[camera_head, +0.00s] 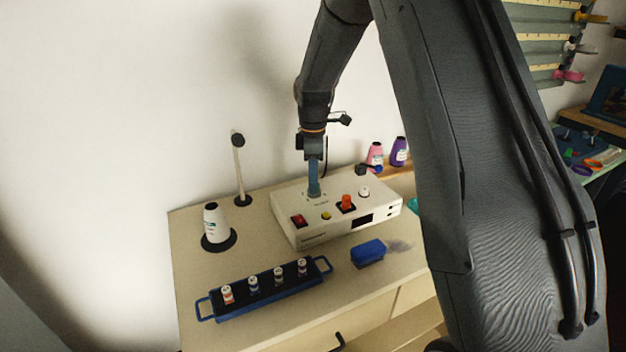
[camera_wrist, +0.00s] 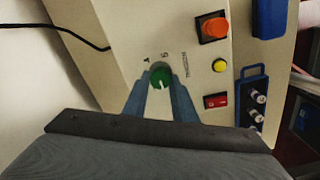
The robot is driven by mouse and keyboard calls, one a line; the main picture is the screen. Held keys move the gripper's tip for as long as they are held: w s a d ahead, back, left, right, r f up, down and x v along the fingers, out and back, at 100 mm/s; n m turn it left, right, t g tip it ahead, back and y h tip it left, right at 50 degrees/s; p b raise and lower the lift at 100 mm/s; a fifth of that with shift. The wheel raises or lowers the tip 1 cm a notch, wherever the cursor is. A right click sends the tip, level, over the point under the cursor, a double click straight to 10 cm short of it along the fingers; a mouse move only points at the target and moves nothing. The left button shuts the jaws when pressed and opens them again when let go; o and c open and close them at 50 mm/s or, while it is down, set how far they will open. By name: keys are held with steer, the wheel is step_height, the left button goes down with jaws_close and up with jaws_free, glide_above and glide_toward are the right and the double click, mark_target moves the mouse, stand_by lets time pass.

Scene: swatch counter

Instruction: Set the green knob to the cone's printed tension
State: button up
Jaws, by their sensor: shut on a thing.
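The green knob (camera_wrist: 160,76) is on the top face of the cream control box (camera_head: 290,220). A white pointer mark on the knob shows in the wrist view, pointing toward my gripper's side. Printed marks, among them a 4 and a 6, stand around the knob. My gripper (camera_wrist: 160,90) is shut on the knob from above, one finger on each side. In the head view my gripper (camera_head: 314,190) hides the knob. The white cone (camera_head: 211,222) stands upright on a round black base at the left of the counter; its print is too small to read.
The box also carries an orange knob (camera_wrist: 214,26), a yellow button (camera_wrist: 219,65) and a red switch (camera_wrist: 216,100). A blue-handled tray (camera_head: 205,309) with several small spools and a blue block (camera_head: 368,253) lie in front. A thin post (camera_head: 240,175) rises behind the cone.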

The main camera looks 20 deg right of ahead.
steer(key=n, duration=0.5)
steer(key=shift+n, duration=0.3)
stand_by(0.4)
steer(key=o, duration=1)
steer(key=shift+o, duration=0.2)
steer(key=shift+r, duration=0.15)
step_height(320, 180, up, 7)
steer(key=shift+d+f+b, duration=0.1)
steer(key=shift+f+b, duration=0.05)
steer(key=shift+b, duration=1)
steer(key=shift+s+r, duration=0.1)
steer(key=shift+r, duration=0.35)
steer(key=shift+s, duration=0.1)
